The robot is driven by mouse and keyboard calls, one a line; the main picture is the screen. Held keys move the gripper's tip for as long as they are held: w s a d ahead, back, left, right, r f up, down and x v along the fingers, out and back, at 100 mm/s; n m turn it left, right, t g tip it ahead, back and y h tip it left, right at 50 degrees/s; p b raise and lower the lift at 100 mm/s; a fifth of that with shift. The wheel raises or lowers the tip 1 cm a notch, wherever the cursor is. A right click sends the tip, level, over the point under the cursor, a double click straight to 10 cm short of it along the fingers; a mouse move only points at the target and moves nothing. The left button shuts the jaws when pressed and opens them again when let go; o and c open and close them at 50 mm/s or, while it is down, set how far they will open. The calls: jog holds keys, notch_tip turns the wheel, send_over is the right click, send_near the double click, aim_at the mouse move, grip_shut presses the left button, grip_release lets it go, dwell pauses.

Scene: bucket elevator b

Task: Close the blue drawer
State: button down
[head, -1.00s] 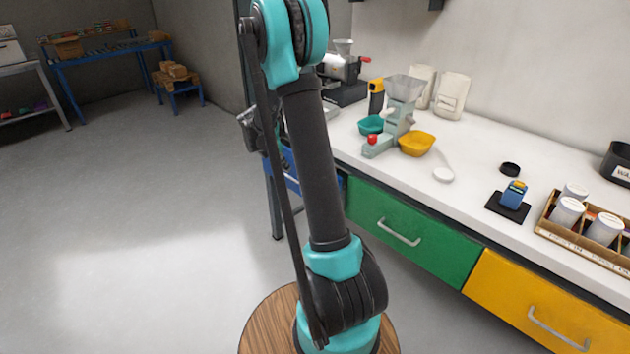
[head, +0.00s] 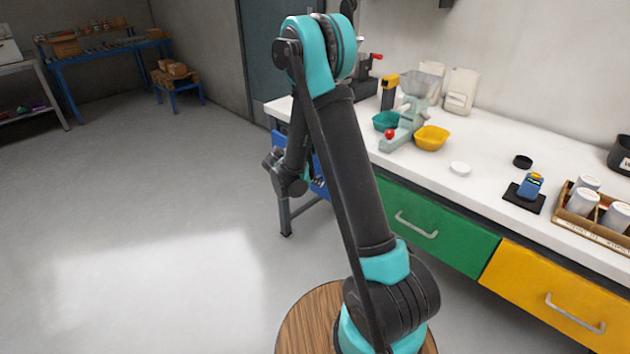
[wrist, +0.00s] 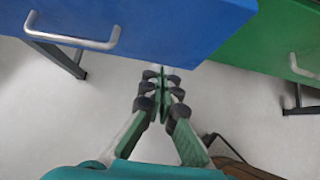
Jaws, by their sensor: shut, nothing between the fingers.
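The blue drawer (wrist: 165,22) fills the upper left of the wrist view, with its metal bar handle (wrist: 72,40). Its front seems to stand slightly proud of the green drawer (wrist: 280,45) beside it; how far it is out I cannot tell. In the head view the blue drawer (head: 320,187) shows only in parts behind my arm. My gripper (wrist: 163,75) is shut and empty. In the wrist view its fingertips appear just below the blue front's lower edge, near its right corner, with no contact visible. My arm hides the fingertips in the head view.
The white bench top (head: 485,190) holds a hopper machine (head: 412,105), a yellow bowl (head: 432,138) and a box of jars (head: 597,215). The green drawer and a yellow drawer (head: 550,295) sit under it. A bench leg (head: 285,212) stands near my wrist. The floor at left is clear.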

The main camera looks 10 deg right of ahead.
jog(key=w+d+f, duration=0.3)
jog(key=w+d, duration=0.1)
jog(key=d, duration=0.1)
jog(key=shift+w+d, duration=0.15)
jog(key=shift+d, duration=0.2)
jog(key=shift+f, duration=0.1)
